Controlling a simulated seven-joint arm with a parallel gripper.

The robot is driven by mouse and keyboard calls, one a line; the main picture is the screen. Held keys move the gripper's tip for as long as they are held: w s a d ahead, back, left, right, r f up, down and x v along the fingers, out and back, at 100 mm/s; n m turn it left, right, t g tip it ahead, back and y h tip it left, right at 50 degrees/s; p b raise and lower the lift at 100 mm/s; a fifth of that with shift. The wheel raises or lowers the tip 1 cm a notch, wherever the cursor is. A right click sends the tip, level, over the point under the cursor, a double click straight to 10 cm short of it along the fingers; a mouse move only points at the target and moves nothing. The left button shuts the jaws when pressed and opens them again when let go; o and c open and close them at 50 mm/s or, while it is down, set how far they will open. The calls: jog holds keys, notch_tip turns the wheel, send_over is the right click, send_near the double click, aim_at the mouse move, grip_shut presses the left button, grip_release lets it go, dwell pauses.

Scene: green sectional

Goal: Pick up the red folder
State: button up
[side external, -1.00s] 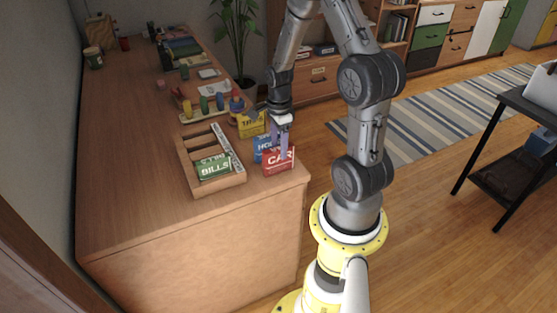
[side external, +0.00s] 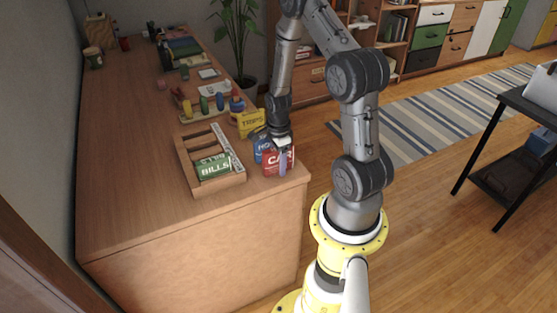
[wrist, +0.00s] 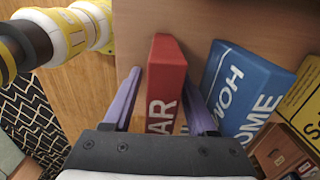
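The red folder marked "CAR" (side external: 271,163) stands upright at the near right corner of the wooden desk (side external: 135,200). In the wrist view the red folder (wrist: 168,75) lies between the two purple fingers of my gripper (wrist: 163,76). My gripper is open, with one finger on each side of the folder. A narrow gap shows by the left finger; contact at the right finger is unclear. In the side view my gripper (side external: 283,162) is lowered over the folder and hides part of its front.
A blue folder (wrist: 245,90) stands close beside the red one. A yellow "TRIPS" folder (side external: 251,122) is behind it. A wooden tray (side external: 186,164) holding a green "BILLS" item (side external: 213,167) lies to the left. The desk's right edge is very near the red folder.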

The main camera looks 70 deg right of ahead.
grip_shut()
jog(key=shift+r, duration=0.1)
